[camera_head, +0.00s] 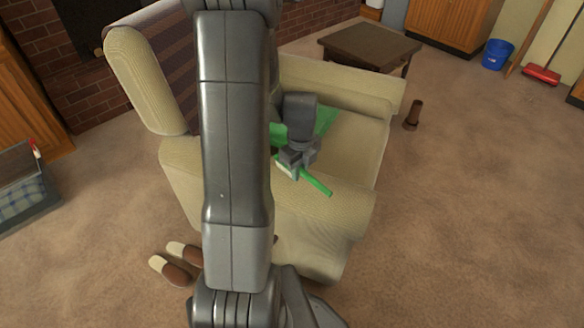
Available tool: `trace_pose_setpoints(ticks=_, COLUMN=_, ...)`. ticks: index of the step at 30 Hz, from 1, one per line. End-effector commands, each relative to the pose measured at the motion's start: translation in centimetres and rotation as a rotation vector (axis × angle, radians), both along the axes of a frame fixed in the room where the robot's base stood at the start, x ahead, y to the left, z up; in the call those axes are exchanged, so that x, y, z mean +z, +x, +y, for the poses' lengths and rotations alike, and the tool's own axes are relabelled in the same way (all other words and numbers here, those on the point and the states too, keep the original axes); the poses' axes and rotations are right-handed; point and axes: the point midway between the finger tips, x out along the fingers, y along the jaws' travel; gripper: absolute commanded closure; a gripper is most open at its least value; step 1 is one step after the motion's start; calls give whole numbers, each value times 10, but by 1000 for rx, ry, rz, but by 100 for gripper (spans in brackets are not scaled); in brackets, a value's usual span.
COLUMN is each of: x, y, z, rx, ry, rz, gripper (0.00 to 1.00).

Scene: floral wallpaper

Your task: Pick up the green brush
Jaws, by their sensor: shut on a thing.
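The green brush (317,182) is at my gripper (288,168), over the front of the seat of a beige armchair (325,215). Its green handle sticks out to the lower right of the fingers, and a pale part shows at the gripper's lower left. My gripper points down and is shut on the brush. I cannot tell whether the brush still touches the armchair. My arm hides the middle of the armchair and part of what lies there.
A green cloth-like thing (327,120) lies on the seat behind my gripper. Slippers (170,270) lie on the floor at the lower left. A dark low table (370,45), a brown cylinder (413,115) and a blue bucket (497,54) stand beyond. Carpet at right is clear.

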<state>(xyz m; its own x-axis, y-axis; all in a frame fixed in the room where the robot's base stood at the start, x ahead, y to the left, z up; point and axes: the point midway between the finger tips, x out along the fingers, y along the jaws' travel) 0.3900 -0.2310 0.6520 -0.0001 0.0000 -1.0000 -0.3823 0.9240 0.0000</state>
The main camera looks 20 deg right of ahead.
Motion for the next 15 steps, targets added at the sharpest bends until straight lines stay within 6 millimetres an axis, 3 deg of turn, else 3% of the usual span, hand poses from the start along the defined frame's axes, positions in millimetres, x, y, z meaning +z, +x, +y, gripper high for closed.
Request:
trace_pose_setpoints(ticks=8, x=9, y=1, z=0, rx=0, ry=-1, rz=-3, gripper=100)
trace_pose_setpoints(ticks=15, x=56, y=1, z=0, rx=0, ry=-2, rz=-5, gripper=100)
